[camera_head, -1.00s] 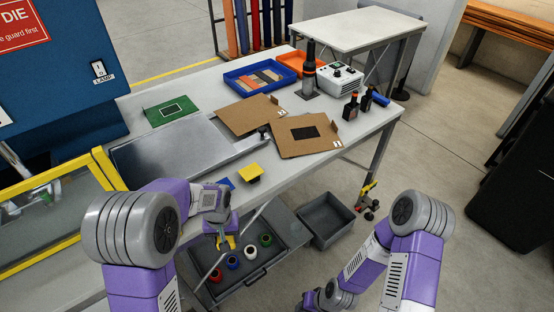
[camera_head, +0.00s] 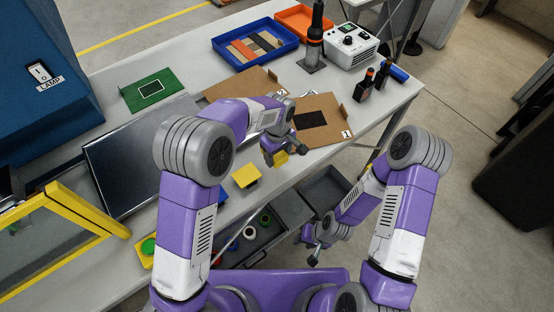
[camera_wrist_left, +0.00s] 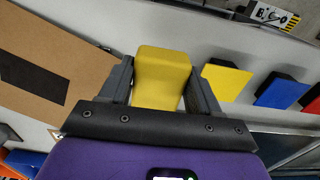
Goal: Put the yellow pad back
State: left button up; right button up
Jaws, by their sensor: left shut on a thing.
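My left gripper (camera_head: 279,158) is shut on a yellow pad (camera_wrist_left: 162,72), a block-like piece that shows between both fingers in the left wrist view. It holds the pad over the table near the front edge, beside the cardboard sheet with a dark rectangle (camera_head: 318,133). A separate yellow square piece with dark sides (camera_head: 246,175) sits on the table to the left of this gripper; it also shows in the left wrist view (camera_wrist_left: 226,80). Beside it there are a blue piece (camera_wrist_left: 276,90) and a red piece (camera_wrist_left: 312,100). My right gripper (camera_head: 313,250) hangs low beyond the table; its jaws are too small to read.
An open drawer (camera_head: 262,240) with several coloured round parts and a grey bin (camera_head: 325,190) are below the table edge. A metal plate (camera_head: 125,165), a green card (camera_head: 151,90), a blue tray (camera_head: 253,58) and a white control box (camera_head: 350,46) stand on the table.

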pick_arm(q)
jog(key=shift+w+f, duration=0.1)
jog(key=shift+f, duration=2.65)
jog(key=shift+f+b, duration=0.2)
jog(key=shift+b, duration=0.1)
jog(key=o, duration=0.9)
jog(key=shift+o, duration=0.2)
jog(key=shift+r, duration=0.15)
jog(key=shift+r, duration=0.25)
notch_tip(320, 180, up, 12)
jog(key=shift+f+p, duration=0.15)
jog(key=shift+p, duration=0.5)
